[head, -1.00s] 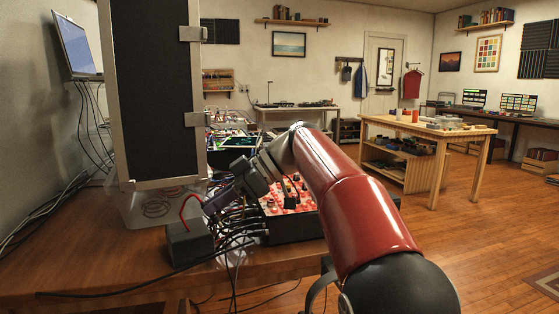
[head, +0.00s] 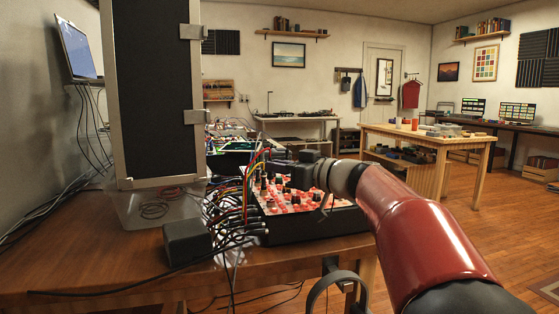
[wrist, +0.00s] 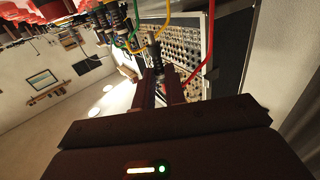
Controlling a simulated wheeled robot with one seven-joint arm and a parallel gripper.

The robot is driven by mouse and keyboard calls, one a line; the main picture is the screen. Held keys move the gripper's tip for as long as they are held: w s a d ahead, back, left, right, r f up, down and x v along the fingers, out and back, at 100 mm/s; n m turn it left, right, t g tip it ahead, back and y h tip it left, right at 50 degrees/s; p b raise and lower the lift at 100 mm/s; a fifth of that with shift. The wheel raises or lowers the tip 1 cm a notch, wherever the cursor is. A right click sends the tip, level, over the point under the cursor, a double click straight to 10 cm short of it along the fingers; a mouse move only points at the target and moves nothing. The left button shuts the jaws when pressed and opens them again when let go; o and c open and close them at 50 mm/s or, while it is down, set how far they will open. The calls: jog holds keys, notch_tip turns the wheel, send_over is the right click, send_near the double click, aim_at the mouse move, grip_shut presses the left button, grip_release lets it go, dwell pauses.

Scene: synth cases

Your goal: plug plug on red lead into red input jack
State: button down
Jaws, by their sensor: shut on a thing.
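My gripper (head: 277,155) is above the left rear part of the red-and-white panel device (head: 318,203). In the wrist view my gripper (wrist: 163,78) has its two dark fingers close together. The red lead (wrist: 209,52) curves down from the upper right to the fingers, and its plug is held there, mostly hidden by them. In the head view the red lead (head: 246,183) rises from the cable bundle towards my gripper. A black plug (wrist: 154,50) shows just beyond the fingertips. I cannot single out the red input jack among the panel's red parts and black knobs.
Several coloured leads and black-plugged cables (head: 236,228) crowd the device's left side. A black box (head: 187,242) sits on the wooden desk (head: 110,255). A tall dark-faced case (head: 155,90) stands at left.

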jog(key=shift+f+b, duration=1.3)
jog(key=shift+b, duration=0.1)
jog(key=shift+r+b, duration=0.1)
jog(key=shift+b, duration=1.45)
dwell(0.8)
jog(key=shift+f+b, duration=1.3)
jog(key=shift+b, duration=0.2)
jog(key=c, duration=1.4)
grip_release()
jog(key=shift+o, duration=0.2)
jog(key=v, duration=0.8)
jog(key=shift+b, duration=0.4)
